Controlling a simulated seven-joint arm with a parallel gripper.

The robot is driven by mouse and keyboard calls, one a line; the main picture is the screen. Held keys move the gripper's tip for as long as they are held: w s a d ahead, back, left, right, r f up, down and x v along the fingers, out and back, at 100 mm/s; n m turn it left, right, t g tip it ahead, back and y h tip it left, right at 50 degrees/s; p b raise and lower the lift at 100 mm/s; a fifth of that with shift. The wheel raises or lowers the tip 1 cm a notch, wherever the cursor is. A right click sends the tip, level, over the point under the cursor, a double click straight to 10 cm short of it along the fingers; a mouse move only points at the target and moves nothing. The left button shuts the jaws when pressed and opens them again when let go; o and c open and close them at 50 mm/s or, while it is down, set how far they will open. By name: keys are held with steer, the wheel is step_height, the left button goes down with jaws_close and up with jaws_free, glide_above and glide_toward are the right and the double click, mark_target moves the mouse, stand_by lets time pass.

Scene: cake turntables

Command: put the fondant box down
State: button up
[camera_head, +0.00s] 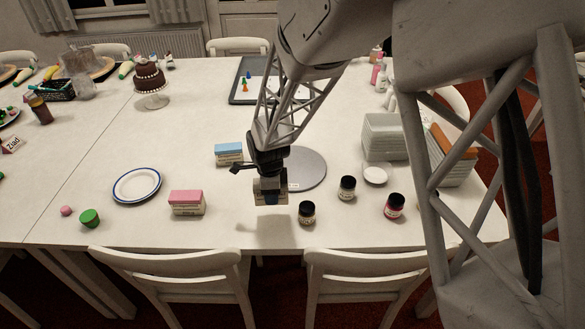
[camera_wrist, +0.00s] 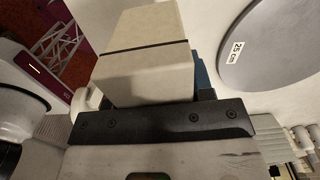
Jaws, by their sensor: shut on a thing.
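My gripper (camera_head: 270,191) hangs above the front middle of the white table, shut on a fondant box. In the wrist view the box (camera_wrist: 145,45) is beige with a thin dark line across it, and it sticks out beyond the dark gripper edge. In the head view the box is mostly hidden by my gripper. A soft shadow lies on the table below it, so the box appears clear of the table top. Two other boxes stand on the table to the left: one pink-topped (camera_head: 187,203), one blue-topped (camera_head: 229,153).
A grey turntable disc (camera_head: 306,170) lies just behind my gripper; its "25 cm" label shows in the wrist view. Dark-lidded jars (camera_head: 307,213) stand to the right. A blue-rimmed plate (camera_head: 137,186) lies left. Bare table (camera_head: 245,238) lies in front, with chairs beyond its edge.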

step_height(320, 180, up, 4)
glide_above(293, 167)
steer(key=s+a, duration=0.3)
steer(key=a, duration=0.2)
steer(key=shift+w+m, duration=0.2)
steer(key=shift+m, duration=0.1)
steer(key=shift+a+f, duration=0.1)
steer(key=shift+f, duration=3)
steer(key=shift+f, duration=0.1)
steer(key=shift+f, duration=1.8)
steer(key=shift+f, duration=0.1)
steer(key=o, duration=1.1)
